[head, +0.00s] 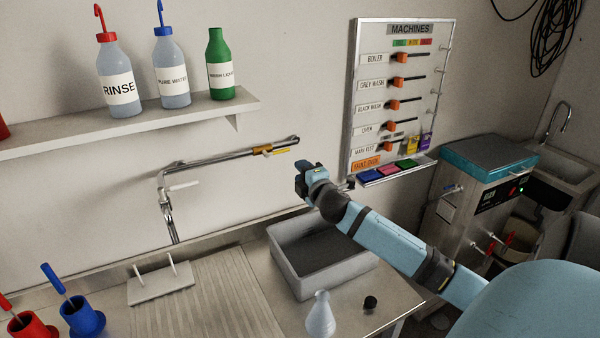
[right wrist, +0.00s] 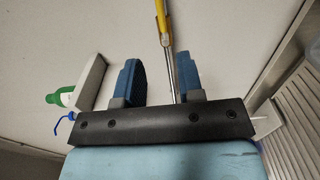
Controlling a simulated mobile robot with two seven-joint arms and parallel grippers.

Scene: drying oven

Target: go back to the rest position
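My right gripper (head: 306,182) reaches in from the right in the head view, in front of the wall and a little below and right of the end of the wall pipe (head: 222,157). In the right wrist view its two blue fingers (right wrist: 159,78) stand apart, so it is open. The pipe with its yellow valve handle (right wrist: 166,20) shows beyond and between the fingers there. I cannot tell the exact distance, but nothing appears gripped. My left gripper is not in view.
Below the right arm are a grey basin (head: 290,278), a white flask (head: 320,315) and a small black stopper (head: 370,302). The machines board (head: 378,135) hangs behind the arm. A shelf (head: 150,122) with bottles is at upper left.

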